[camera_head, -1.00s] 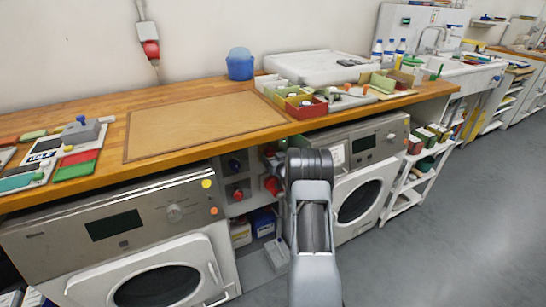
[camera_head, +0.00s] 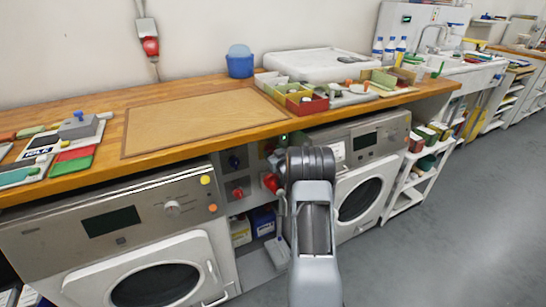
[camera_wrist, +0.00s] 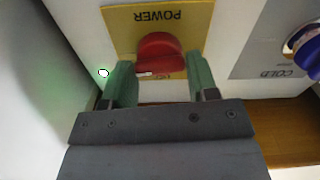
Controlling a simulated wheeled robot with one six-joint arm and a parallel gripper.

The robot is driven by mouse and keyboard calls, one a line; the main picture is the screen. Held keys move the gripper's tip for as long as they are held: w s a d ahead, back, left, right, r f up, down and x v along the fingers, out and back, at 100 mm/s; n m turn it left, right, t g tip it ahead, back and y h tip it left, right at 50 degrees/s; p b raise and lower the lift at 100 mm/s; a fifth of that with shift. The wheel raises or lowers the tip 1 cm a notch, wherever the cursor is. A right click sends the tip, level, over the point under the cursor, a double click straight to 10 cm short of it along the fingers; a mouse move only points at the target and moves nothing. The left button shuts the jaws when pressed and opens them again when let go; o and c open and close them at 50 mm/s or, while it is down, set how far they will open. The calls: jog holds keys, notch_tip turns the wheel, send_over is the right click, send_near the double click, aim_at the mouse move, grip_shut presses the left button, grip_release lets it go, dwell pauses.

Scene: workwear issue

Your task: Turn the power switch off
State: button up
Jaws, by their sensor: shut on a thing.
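The power switch (camera_wrist: 158,53) is a red knob on a yellow plate (camera_wrist: 197,20) marked POWER, upside down in the wrist view. My gripper (camera_wrist: 160,78) has its green fingers on either side of the knob, shut on it. A small lettered label at the knob's lower edge is partly covered and unreadable. A small lamp (camera_wrist: 103,72) beside the plate glows green. In the head view my arm's dark wrist (camera_head: 309,163) reaches under the worktop between the two machines; the fingers are hidden there, and the switch cannot be clearly made out.
A blue knob (camera_wrist: 308,48) on a grey plate marked COLD is at the right of the wrist view. The wooden worktop (camera_head: 110,177) overhangs the panel. Washing machines (camera_head: 120,225) (camera_head: 372,150) stand on both sides. A red knob (camera_head: 238,193) sits left of my arm.

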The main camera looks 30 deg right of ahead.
jog(key=n+b, duration=0.3)
jog(key=b, duration=0.1)
jog(key=n+b, duration=0.4)
jog(key=b, duration=0.1)
jog(key=n+b, duration=0.3)
jog(key=b, duration=0.1)
jog(key=shift+f+n, duration=0.25)
jog(key=shift+n, duration=0.05)
jog(key=shift+r+n+b, duration=0.15)
jog(key=shift+n+b, duration=1.15)
jog(key=shift+b, duration=0.35)
jog(key=shift+r, duration=0.1)
jog(key=o, duration=0.9)
jog(key=shift+s+a, duration=0.1)
